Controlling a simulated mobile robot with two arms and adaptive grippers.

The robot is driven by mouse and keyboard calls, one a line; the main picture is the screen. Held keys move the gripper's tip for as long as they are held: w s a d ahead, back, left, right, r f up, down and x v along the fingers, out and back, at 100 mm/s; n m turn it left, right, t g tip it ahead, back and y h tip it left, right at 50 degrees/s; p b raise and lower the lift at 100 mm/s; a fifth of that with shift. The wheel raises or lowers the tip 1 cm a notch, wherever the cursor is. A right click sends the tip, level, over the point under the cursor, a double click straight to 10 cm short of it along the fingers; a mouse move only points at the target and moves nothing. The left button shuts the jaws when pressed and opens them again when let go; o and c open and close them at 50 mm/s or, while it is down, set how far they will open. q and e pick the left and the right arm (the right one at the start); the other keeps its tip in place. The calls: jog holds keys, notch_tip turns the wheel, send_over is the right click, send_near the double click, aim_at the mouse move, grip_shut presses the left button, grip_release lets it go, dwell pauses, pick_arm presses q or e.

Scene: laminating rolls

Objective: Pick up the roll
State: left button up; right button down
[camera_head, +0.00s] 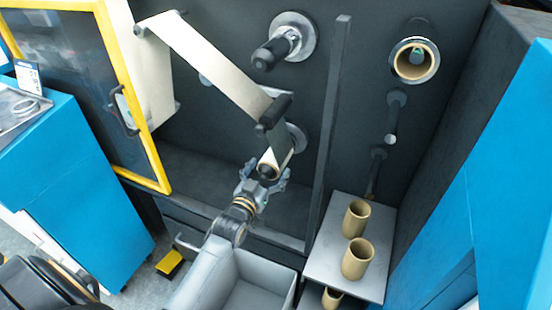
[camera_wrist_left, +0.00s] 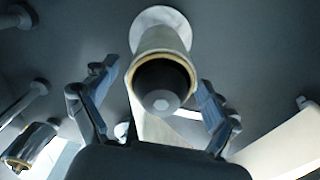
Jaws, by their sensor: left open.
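The roll (camera_head: 279,158), pale with a brown core edge, sits on a dark spindle on the machine's back wall, with a cream web running up from it. It also shows in the left wrist view (camera_wrist_left: 161,42), end-on, around the dark spindle tip. My left gripper (camera_head: 267,172) is just in front of and below the roll's free end, with its fingers spread. In the left wrist view my gripper (camera_wrist_left: 158,80) has one finger on each side of the roll, apparently apart from it. My right gripper is not in view.
Brown cores (camera_head: 357,259) stand upright on a grey shelf (camera_head: 323,265) at the lower right. Another core (camera_head: 413,62) hangs on a wall spindle. A grey bin (camera_head: 262,298) lies below my left arm. A vertical dark bar (camera_head: 334,120) stands right of the roll.

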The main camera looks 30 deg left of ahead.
aim_at(275, 158)
pick_arm(q)
jog(key=w, duration=0.4)
jog(key=shift+w+a+r, duration=0.15)
jog(key=shift+w, duration=0.25)
jog(key=c, duration=1.3)
